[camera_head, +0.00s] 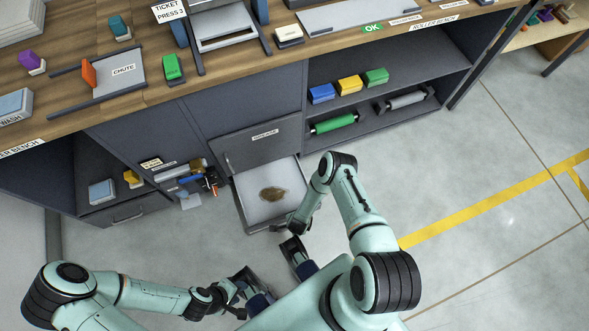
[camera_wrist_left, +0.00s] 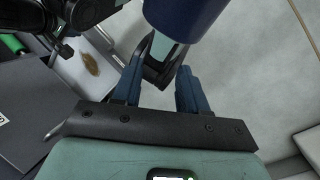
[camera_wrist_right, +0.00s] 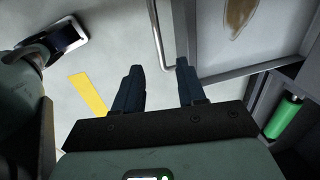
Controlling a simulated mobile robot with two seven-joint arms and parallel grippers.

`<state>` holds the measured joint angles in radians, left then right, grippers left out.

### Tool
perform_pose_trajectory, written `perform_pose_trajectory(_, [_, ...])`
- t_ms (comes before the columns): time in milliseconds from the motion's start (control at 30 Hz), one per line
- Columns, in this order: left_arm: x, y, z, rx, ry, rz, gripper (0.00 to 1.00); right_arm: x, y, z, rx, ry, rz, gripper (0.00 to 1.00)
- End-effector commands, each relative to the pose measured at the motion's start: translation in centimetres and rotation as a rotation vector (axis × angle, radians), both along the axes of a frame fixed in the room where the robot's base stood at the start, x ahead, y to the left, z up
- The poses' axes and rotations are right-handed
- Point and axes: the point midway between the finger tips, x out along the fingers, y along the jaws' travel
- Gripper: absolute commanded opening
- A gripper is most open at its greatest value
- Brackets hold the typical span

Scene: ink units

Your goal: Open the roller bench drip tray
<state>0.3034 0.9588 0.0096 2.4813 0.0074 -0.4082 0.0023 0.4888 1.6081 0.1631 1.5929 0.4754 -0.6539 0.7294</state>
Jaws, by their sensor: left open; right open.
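The drip tray (camera_head: 250,212) is drawn out from the lower front of the roller bench, below a labelled grey panel (camera_head: 262,145). A brown stain (camera_head: 271,194) lies on its pale floor. My right gripper (camera_wrist_right: 160,68) is open at the tray's front. In the right wrist view the tray's handle bar (camera_wrist_right: 157,35) runs between and just past its fingertips; I cannot tell whether they touch. My left gripper (camera_head: 240,287) is open and empty, low and apart from the tray; its fingers show in the left wrist view (camera_wrist_left: 160,75).
Right of the tray, open shelves hold a green roller (camera_head: 334,123), a grey roller (camera_head: 405,99) and coloured boxes (camera_head: 349,85). Tools (camera_head: 190,176) hang to the left. The bench top (camera_head: 270,68) carries a chute and several blocks. The floor (camera_head: 480,180) at right is clear.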

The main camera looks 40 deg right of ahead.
Motion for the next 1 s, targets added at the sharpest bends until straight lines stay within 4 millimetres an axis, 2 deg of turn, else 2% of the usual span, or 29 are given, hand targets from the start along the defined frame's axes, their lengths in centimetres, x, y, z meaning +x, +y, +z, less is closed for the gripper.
perform_pose_trajectory(33, [-0.1,0.0,0.9,-0.002,0.008,-0.001,0.43,-0.1,0.0,1.1,0.000,-0.001,0.000,0.40])
perform_pose_trajectory(200, [-0.6,-0.1,1.7,-0.005,0.028,-0.006,0.43,-0.4,0.1,2.3,-0.001,0.000,0.000,0.40])
perform_pose_trajectory(867, [-0.7,0.0,1.8,-0.004,0.031,-0.006,0.43,-0.5,0.1,2.5,-0.001,0.000,0.000,0.40])
perform_pose_trajectory(967, [-0.7,0.0,2.0,-0.004,0.031,-0.006,0.43,-0.4,0.2,3.2,0.004,0.000,0.030,0.40])
perform_pose_trajectory(1000, [-0.6,0.0,2.3,-0.004,0.030,-0.006,0.43,-0.3,0.4,4.1,0.009,0.000,0.072,0.40])
